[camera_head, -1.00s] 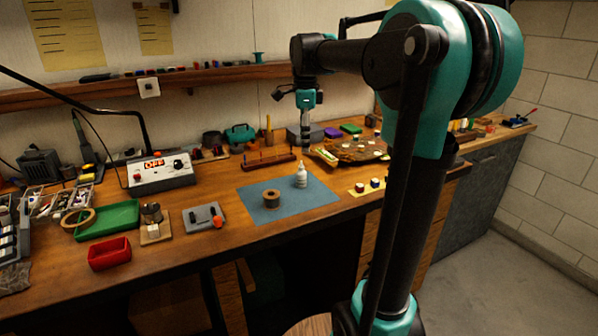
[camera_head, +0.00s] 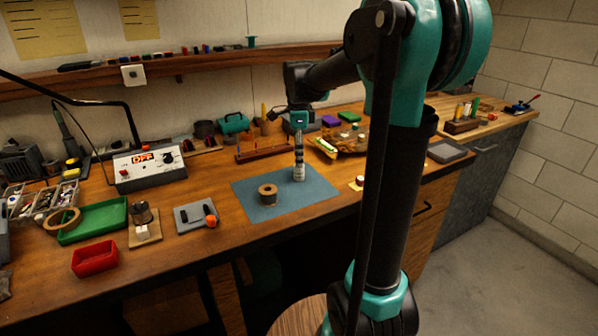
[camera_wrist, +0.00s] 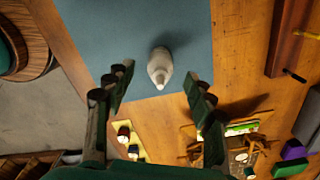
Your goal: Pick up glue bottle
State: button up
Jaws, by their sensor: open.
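The glue bottle (camera_head: 299,173) is white and stands upright on the blue-grey mat (camera_head: 240,190) on the workbench. In the wrist view the bottle (camera_wrist: 160,67) shows from above, its narrow nozzle tip pointing toward the bottom of the picture. My gripper (camera_head: 298,157) is lowered right over the bottle in the head view and hides its top. In the wrist view my gripper (camera_wrist: 157,78) has its two fingers wide apart, with the bottle lying in the gap near the fingertips. I see no contact between fingers and bottle.
A brown spool (camera_head: 268,194) stands on the mat left of the bottle. A wooden rack (camera_head: 262,154) lies behind the mat, and a cluttered tray (camera_head: 350,147) is to the right behind. A red bin (camera_head: 95,257) sits at the front left.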

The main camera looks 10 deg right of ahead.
aim_at(299, 171)
jog(key=shift+f, duration=3.25)
jog(key=shift+c, duration=0.3)
jog(key=c, duration=1.1)
jog(key=shift+r, duration=0.1)
